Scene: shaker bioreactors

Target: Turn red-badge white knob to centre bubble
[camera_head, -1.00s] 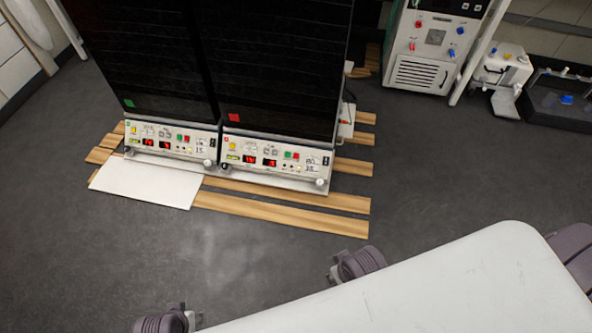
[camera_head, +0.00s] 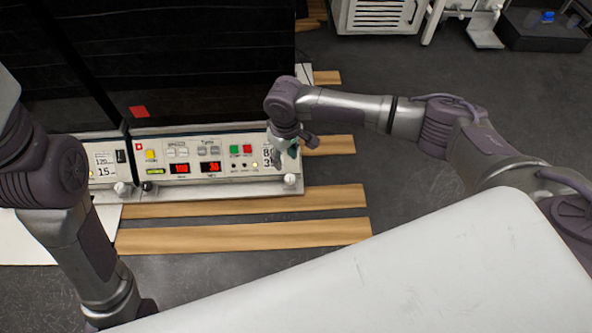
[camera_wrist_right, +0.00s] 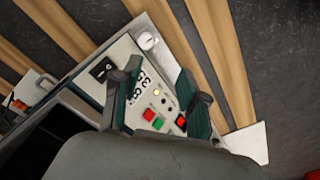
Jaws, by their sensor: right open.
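The red-badge unit has a cream front panel (camera_head: 217,149) with a small red badge (camera_head: 138,146) at its upper left. A white knob (camera_head: 290,180) sits at the panel's lower right corner; it also shows in the right wrist view (camera_wrist_right: 146,40). A small yellow-green vial (camera_head: 155,171) is at the panel's left; its bubble is too small to make out. My right gripper (camera_head: 287,151) is open in front of the panel's right end, above the knob and apart from it. In the wrist view its fingers (camera_wrist_right: 160,88) are spread with nothing between. My left arm enters at left; its gripper is out of view.
Wooden planks (camera_head: 240,237) lie in front.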

